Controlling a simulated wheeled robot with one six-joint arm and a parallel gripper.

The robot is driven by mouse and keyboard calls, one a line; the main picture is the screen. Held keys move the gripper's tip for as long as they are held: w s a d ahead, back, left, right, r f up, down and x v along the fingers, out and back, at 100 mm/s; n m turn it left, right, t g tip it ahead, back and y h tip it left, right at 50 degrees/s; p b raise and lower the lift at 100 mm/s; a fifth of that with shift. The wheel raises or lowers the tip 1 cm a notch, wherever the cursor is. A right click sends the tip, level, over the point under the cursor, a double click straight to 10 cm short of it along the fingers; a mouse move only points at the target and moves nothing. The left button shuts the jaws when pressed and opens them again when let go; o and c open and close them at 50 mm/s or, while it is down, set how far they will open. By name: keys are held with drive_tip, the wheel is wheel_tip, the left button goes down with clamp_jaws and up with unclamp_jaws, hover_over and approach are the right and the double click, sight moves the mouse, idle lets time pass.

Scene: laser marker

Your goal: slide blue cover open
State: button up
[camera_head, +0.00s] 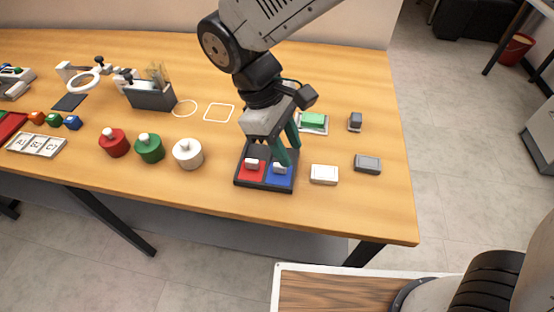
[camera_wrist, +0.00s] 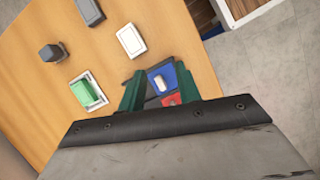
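A dark box (camera_head: 239,180) stands near the table's front edge, with a red cover (camera_head: 250,177) on its left and a blue cover (camera_head: 279,182) on its right. Each cover has a small white handle. My gripper (camera_head: 288,151) points down over the blue cover, its green fingers partly hiding it. In the wrist view, the fingers (camera_wrist: 160,82) are apart, with the blue cover (camera_wrist: 167,72) and its white handle (camera_wrist: 159,83) between them. I cannot tell whether they touch the handle.
A white block (camera_head: 324,175) and a grey block (camera_head: 367,164) lie right of the box. A green block (camera_head: 312,120) on a white holder is behind. White (camera_head: 188,154), green (camera_head: 150,149) and red (camera_head: 114,143) round pieces stand left.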

sight(279, 164)
drive_tip(key=a, duration=0.1)
drive_tip(key=a+f+n, duration=0.1)
drive_tip(key=a, duration=0.1)
drive_tip(key=shift+w+a+f, duration=0.1)
drive_tip(key=shift+f, duration=0.15)
drive_tip(key=f, duration=0.2)
drive_tip(key=w+f+n, duration=0.1)
drive_tip(key=f, duration=0.1)
drive_tip(key=w+d+f+n, duration=0.1)
drive_tip(key=f, duration=0.1)
drive_tip(key=shift+f+t, duration=0.35)
drive_tip(key=shift+t, duration=0.05)
clamp_jaws()
